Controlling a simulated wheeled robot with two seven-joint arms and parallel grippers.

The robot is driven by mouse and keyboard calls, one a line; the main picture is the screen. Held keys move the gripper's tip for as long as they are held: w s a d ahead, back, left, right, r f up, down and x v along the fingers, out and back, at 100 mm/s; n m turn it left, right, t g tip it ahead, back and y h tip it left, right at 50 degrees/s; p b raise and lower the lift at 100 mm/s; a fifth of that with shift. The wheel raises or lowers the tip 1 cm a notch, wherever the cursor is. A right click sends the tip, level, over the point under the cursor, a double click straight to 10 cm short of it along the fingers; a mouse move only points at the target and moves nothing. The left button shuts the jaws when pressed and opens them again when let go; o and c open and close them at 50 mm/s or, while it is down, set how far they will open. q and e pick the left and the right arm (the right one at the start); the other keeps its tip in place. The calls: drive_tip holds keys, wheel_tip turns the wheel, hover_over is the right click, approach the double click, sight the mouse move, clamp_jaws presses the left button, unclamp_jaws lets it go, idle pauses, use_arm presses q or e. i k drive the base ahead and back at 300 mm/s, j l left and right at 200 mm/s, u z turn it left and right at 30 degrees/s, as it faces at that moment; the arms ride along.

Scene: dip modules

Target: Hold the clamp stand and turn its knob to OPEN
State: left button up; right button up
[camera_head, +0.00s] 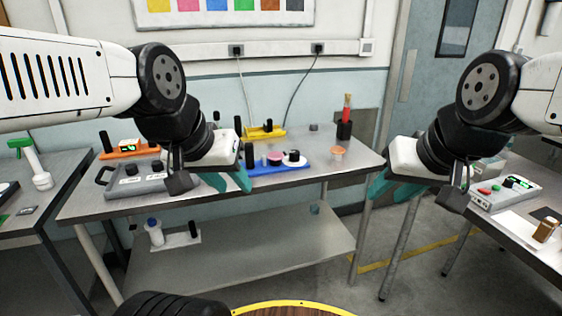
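No part is clearly labelled as the clamp stand, and no OPEN mark is readable. A blue base (282,168) on the middle table carries a pink round part (275,158) and a black-and-white knob-like part (294,157). A yellow base (264,132) with a dark upright part stands behind it. I cannot tell which of these is the clamp stand. My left gripper (228,182) has teal fingers spread apart, in front of the blue base's left end in the picture and partly hiding it. My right gripper (389,188) has teal fingers apart, off the table's right end, empty.
A grey box with a handle (131,185) and an orange device (129,150) stand on the table's left.

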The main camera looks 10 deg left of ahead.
sight(294, 156)
drive_tip(key=i+l+u, duration=0.4)
drive_tip(key=i, duration=0.15)
drive_tip(key=i+l+u, duration=0.4)
drive_tip(key=i+l, duration=0.05)
drive_tip(key=i, duration=0.05)
